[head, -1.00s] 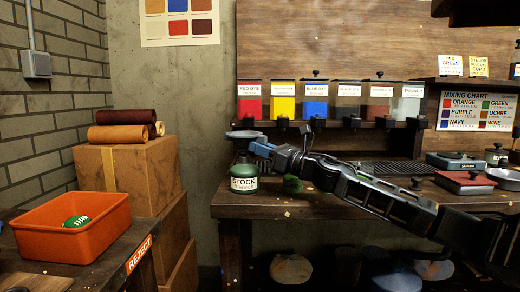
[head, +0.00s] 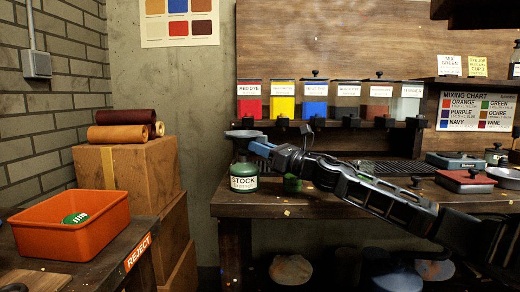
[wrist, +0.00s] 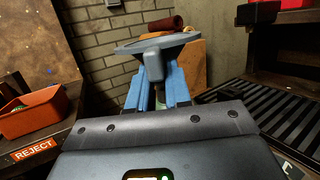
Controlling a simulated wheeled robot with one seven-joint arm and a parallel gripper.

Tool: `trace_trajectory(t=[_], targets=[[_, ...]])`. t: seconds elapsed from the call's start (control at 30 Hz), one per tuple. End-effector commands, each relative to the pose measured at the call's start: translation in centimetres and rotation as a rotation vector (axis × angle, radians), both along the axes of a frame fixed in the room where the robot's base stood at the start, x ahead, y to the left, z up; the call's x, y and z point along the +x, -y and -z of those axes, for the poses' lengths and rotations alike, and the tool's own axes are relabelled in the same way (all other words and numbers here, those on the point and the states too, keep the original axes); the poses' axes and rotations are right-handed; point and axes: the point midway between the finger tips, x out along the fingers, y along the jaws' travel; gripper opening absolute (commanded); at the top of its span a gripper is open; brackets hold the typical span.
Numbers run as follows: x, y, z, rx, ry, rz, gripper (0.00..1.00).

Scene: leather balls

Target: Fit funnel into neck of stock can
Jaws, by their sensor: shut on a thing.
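The grey funnel (head: 245,134) is in my gripper, wide mouth up, directly above the stock can. The funnel (wrist: 155,42) also fills the top middle of the wrist view, with my gripper's blue fingers (wrist: 158,90) shut on its side grip. My gripper (head: 262,148) comes in from the right in the head view. The green stock can (head: 244,178), labelled STOCK, stands upright near the bench's left end. The funnel's spout and the can's neck overlap in the head view, so I cannot tell whether the spout is inside the neck.
A green lump (head: 292,184) lies on the bench (head: 340,203) right of the can, below my arm. Dye dispensers (head: 315,100) line the shelf behind. An orange reject bin (head: 75,222) stands at the left, with boxes (head: 130,172) behind it.

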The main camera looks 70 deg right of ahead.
Motion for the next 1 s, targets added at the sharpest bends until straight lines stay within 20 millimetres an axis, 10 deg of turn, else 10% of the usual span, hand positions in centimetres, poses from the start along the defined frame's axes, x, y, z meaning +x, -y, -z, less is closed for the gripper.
trace_trajectory(t=[1.0], targets=[[0.1,0.2,0.5,0.026,-0.013,0.002,0.00]])
